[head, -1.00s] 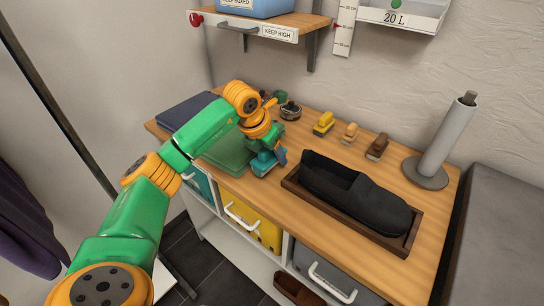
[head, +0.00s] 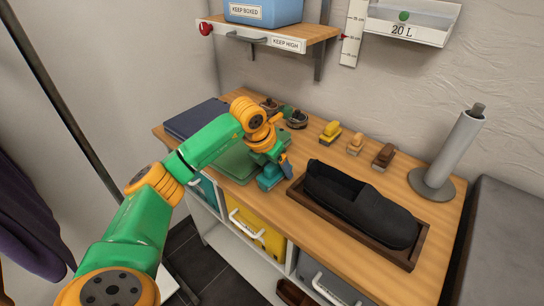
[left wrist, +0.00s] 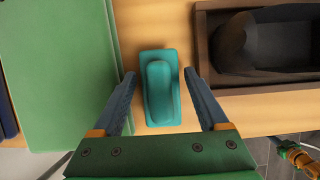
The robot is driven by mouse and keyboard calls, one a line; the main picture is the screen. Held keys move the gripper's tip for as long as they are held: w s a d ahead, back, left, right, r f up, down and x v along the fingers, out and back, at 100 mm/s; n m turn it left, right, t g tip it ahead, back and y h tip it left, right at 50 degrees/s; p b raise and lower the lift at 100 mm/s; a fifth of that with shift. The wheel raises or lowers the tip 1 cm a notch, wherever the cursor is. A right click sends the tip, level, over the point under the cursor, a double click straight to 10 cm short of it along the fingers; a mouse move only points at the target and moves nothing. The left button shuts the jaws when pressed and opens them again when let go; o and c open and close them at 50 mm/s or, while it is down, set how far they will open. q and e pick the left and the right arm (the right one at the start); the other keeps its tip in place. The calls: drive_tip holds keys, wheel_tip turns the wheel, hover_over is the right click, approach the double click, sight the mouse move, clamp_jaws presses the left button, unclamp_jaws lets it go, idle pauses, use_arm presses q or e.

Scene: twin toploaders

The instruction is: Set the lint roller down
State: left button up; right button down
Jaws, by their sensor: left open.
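The lint roller, which I take to be the teal block with a rounded raised top (left wrist: 160,88), stands on the wooden tabletop. In the head view it (head: 270,182) sits between the green mat and the dark shoe tray. My left gripper (head: 274,164) is open just above it. In the left wrist view the two fingers of the left gripper (left wrist: 159,76) stand on either side of the teal block, with a gap at each side.
A black shoe (head: 360,205) lies in a brown tray (head: 408,262) to the right. A green mat (left wrist: 55,70) lies to the left. Yellow (head: 330,132), tan (head: 355,144) and brown (head: 383,155) blocks stand behind. A grey roll on a stand (head: 450,150) is at the right.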

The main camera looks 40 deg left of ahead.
sight(265, 180)
use_arm(q)
drive_tip(key=v, duration=1.1)
drive_tip(key=shift+f, duration=0.1)
